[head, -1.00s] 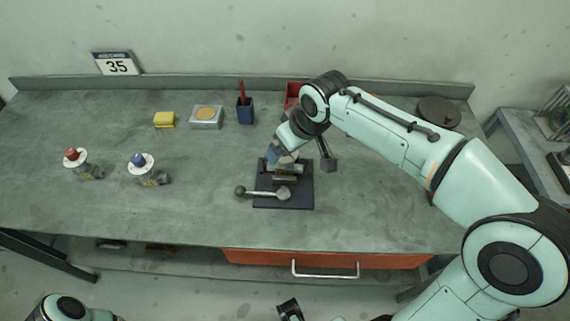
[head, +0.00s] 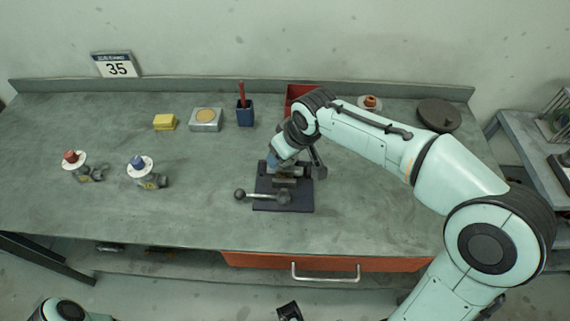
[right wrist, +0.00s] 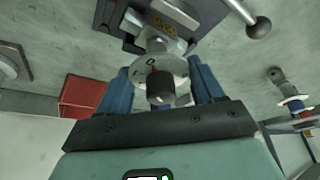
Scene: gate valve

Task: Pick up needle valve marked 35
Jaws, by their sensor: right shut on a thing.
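My right gripper (head: 273,163) is at the dark vise (head: 285,203) in the middle of the bench. In the right wrist view its blue fingers (right wrist: 163,85) are shut on a grey valve (right wrist: 158,45) with a round white dial, a dark knob and a yellow tag. The valve is at the vise jaws; I cannot tell whether it is clamped. My left gripper's fingers do not show.
A sign reading 35 (head: 116,68) stands at the back left. A yellow block (head: 164,122), a grey box (head: 206,120), a blue pen cup (head: 245,115) and a red bin (head: 297,92) line the back. An orange-knobbed item (head: 370,102) and dark disc (head: 438,115) are behind my arm.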

